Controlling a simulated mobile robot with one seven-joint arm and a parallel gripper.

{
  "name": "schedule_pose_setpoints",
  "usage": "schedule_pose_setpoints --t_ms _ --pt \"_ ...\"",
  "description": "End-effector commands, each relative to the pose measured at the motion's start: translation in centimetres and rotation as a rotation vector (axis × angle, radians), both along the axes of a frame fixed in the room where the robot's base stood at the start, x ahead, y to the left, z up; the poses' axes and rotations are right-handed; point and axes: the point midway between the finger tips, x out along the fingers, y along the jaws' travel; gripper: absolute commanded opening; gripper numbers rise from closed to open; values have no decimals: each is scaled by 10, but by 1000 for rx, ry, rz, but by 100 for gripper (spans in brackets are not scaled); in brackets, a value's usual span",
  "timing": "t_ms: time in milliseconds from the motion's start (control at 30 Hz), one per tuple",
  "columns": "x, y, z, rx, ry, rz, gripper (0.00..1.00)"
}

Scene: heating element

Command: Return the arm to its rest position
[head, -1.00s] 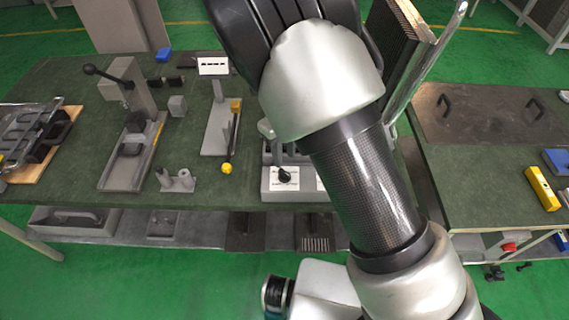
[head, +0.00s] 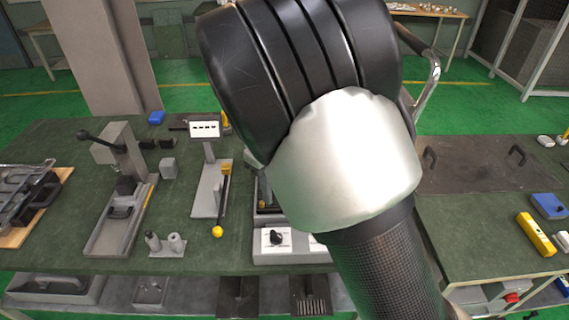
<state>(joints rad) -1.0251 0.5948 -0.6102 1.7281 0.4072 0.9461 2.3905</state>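My arm fills the middle of the head view, with its dark ribbed upper part, silver joint and black patterned link in front of the bench. My gripper does not show in the head view, so I cannot see its fingers or whether it holds anything. Behind my arm, a device with a black knob on a white panel (head: 276,238) stands on the green-topped bench (head: 60,140). My arm hides part of this device.
A lever press (head: 122,185), a stand with a yellow-ended lever (head: 208,188) and small grey cylinders (head: 166,243) stand left of my arm. A dark plate with handles (head: 472,165) and a yellow level (head: 536,234) lie on the right. Green floor shows beyond the bench.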

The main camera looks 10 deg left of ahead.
Motion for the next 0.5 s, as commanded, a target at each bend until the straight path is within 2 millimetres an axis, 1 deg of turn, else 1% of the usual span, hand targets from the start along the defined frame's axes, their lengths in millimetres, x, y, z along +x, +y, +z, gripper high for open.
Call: schedule_pose_setpoints --t_ms 100,167,267,367,400,467,500 --pt "0 0 0 1 0 2 30" --pt "0 -3 4 9 0 16 30" --pt "0 -20 21 43 -1 94 30" --pt "-6 -51 51 102 -24 266 30" --pt "-10 -66 66 125 -42 356 30" --pt "-19 -90 87 152 -83 509 30" --pt "-27 -106 101 161 -115 614 30"
